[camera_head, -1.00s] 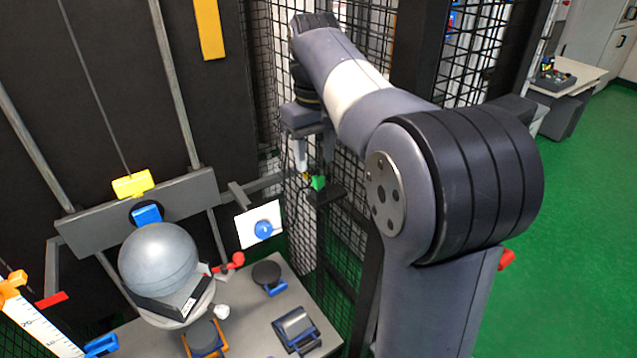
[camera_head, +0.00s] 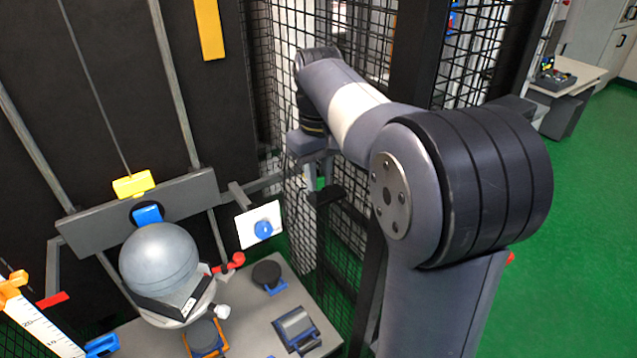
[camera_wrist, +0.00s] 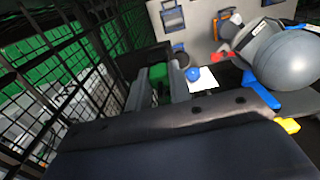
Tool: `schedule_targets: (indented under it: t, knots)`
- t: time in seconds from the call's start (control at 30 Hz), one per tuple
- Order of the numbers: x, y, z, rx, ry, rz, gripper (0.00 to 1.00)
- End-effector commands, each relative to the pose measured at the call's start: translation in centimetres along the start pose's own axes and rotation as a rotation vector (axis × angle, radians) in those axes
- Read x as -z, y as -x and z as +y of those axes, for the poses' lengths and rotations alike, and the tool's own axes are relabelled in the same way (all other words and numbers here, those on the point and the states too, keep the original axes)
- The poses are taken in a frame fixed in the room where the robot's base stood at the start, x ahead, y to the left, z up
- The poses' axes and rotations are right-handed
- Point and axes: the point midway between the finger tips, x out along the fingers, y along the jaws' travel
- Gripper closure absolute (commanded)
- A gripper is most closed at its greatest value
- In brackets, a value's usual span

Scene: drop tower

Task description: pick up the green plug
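The green plug (camera_head: 320,184) is at the black bracket by the mesh fence in the head view, mostly hidden behind my gripper and the bracket post. In the wrist view the green plug (camera_wrist: 158,74) shows between the two grey fingers of my gripper (camera_wrist: 159,86). My gripper (camera_head: 309,176) is lowered at the plug, its fingers apart on either side of it. I see no clear sign that the fingers press on the plug.
The black bracket (camera_head: 327,195) stands close to the mesh fence (camera_head: 350,185). To the left are a grey table (camera_head: 255,325), a large grey ball (camera_head: 158,258) and a white card with a blue knob (camera_head: 263,229). Green floor is open at right.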

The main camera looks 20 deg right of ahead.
Motion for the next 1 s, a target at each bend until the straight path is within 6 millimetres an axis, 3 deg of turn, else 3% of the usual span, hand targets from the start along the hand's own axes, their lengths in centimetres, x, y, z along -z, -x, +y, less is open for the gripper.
schedule_targets:
  t: [0.13, 0.47, 0.8, 1.0]
  knots:
    - [0.0, 0.0, 0.0, 0.0, 0.0, 0.0, 0.93]
    - [0.1, 0.4, 0.0, 0.0, 0.0, 0.002, 0.93]
    - [0.1, 3.8, -0.1, -0.001, 0.001, 0.004, 0.93]
    - [0.1, 3.3, -4.8, 0.0, 0.008, 0.001, 0.93]
